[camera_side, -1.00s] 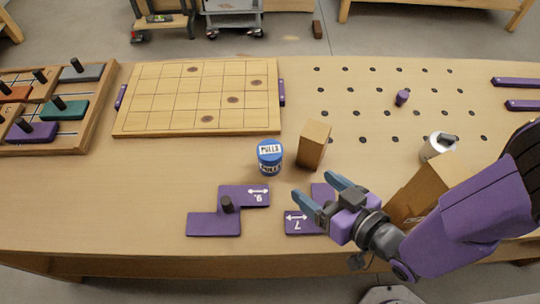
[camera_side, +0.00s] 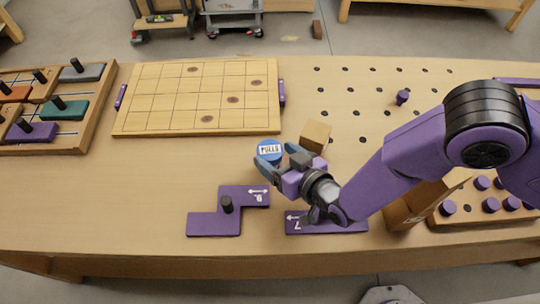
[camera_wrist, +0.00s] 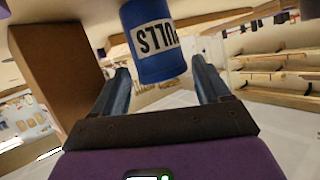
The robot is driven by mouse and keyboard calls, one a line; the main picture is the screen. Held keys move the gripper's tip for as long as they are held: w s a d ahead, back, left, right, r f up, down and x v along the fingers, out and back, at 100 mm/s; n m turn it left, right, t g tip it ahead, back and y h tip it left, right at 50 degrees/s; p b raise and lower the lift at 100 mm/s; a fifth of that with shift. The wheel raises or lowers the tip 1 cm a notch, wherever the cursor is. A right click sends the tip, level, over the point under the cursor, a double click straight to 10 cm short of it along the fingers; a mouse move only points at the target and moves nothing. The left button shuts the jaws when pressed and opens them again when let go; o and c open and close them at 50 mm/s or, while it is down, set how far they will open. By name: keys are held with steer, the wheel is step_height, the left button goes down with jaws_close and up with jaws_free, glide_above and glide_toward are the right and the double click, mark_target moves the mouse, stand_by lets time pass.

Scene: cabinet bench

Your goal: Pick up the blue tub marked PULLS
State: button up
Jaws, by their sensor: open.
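The blue tub marked PULLS (camera_side: 269,149) stands on the bench with its white-labelled lid up, partly hidden by my gripper in the side view. My gripper (camera_side: 278,158) is open and low at the tub, its fingers reaching to either side of it in that view. In the wrist view the tub (camera_wrist: 154,42) shows upside down, blue with a white PULLS label, just beyond and between the tips of my open gripper (camera_wrist: 160,75). I cannot tell whether either finger touches it.
A wooden block (camera_side: 315,137) stands close beside the tub and looms at left in the wrist view (camera_wrist: 62,60). Purple pieces (camera_side: 215,222) lie in front. A gridded board (camera_side: 200,98) lies behind left. Bench left of the tub is clear.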

steer(key=shift+x, duration=1.6)
steer(key=shift+r, duration=0.1)
steer(key=c, duration=0.9)
steer(key=shift+r, duration=0.15)
